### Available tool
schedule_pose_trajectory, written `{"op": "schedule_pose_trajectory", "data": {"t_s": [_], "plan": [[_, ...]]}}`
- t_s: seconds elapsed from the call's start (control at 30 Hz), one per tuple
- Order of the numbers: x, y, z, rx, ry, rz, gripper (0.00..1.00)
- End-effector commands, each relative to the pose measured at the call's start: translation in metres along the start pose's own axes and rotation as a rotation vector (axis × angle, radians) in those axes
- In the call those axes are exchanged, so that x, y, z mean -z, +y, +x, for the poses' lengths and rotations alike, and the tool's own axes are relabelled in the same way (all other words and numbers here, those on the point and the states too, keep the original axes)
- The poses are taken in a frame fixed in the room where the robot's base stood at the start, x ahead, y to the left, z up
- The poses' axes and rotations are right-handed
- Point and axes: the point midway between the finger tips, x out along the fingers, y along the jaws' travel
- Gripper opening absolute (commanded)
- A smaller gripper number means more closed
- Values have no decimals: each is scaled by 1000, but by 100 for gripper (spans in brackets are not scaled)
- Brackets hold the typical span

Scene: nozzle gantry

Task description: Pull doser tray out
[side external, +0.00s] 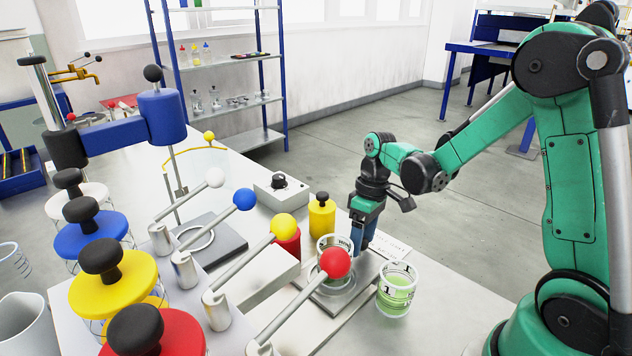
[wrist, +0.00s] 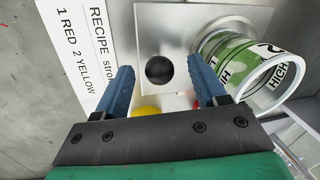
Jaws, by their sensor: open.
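In the wrist view, a light metal plate (wrist: 220,14) carries a round black knob (wrist: 160,70); I take it to be the doser tray, though the pictures do not name it. In the side view, a grey metal plate (side external: 368,272) shows under my gripper (side external: 362,240). The two blue fingers of my gripper are apart, one on each side of the knob in the wrist view (wrist: 160,66), with nothing seen clamped between them. I cannot tell whether they touch the knob. My gripper hides the knob in the side view.
A glass with green markings (wrist: 238,62) is close right of my fingers. A glass of green liquid (side external: 397,290) stands front-right. A lever with a red ball (side external: 335,263) juts close by; yellow (side external: 322,220) and red (side external: 289,245) containers stand behind-left. A recipe card (wrist: 90,40) lies left.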

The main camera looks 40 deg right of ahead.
Motion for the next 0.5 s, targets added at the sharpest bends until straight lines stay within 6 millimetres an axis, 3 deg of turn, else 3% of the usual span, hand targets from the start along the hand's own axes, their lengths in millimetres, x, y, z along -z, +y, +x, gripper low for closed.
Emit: {"op": "schedule_pose_trajectory", "data": {"t_s": [0.3, 0.5], "plan": [[0, 0, -40, 0, 0, 1, 65], [0, 0, -51, 0, 0, 0, 65]]}}
